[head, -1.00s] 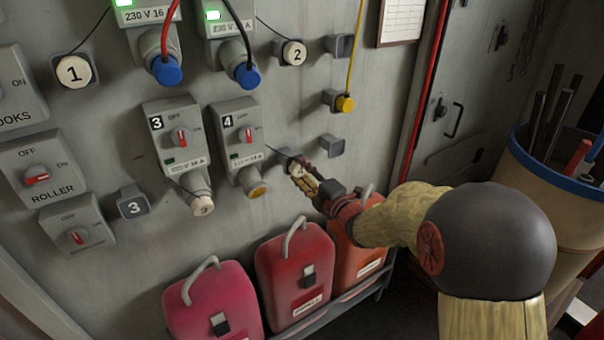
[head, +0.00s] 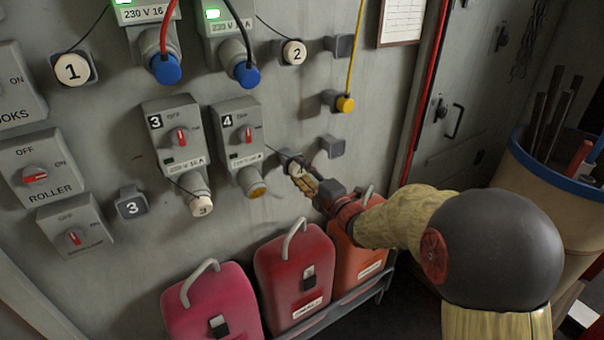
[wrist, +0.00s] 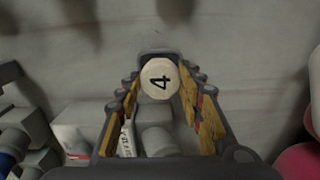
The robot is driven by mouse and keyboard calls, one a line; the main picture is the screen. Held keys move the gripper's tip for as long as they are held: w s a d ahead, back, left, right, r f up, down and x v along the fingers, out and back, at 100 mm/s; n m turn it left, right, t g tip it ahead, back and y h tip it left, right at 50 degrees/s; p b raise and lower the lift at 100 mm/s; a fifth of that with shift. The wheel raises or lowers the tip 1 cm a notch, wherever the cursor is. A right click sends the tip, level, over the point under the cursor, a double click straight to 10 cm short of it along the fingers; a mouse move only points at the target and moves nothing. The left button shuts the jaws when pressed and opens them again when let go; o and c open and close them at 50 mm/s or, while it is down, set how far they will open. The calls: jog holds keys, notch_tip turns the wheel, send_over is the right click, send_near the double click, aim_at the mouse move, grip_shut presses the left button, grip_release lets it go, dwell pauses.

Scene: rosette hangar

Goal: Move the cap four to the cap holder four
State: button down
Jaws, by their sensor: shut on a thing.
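The cap four (wrist: 159,79) is a pale round cap marked 4. It sits between the fingertips of my gripper (wrist: 160,85) in the wrist view. In the head view my gripper (head: 305,174) is shut on the cap at the wall, where the fingers partly hide it. The dark grey cap holder four (head: 285,155) is on the wall right behind the cap, and its edge shows around the cap in the wrist view (wrist: 148,57). The cap appears at or in the holder; how deep it sits is hidden. Socket box 4 (head: 237,128) has its orange outlet (head: 258,191) uncovered.
Cap 3 (head: 202,206) is on socket 3, and its empty-looking holder 3 (head: 132,203) is at left. Another grey holder (head: 331,147) is just right of my gripper. Red canisters (head: 294,266) stand below on a rack. A bin of rods (head: 550,190) is at right.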

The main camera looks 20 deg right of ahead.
jog(key=shift+w+a+b, duration=0.2)
jog(key=shift+w+b, duration=0.1)
jog(key=shift+w, duration=0.15)
jog(key=c, duration=1.2)
grip_release()
jog(key=shift+o, duration=0.5)
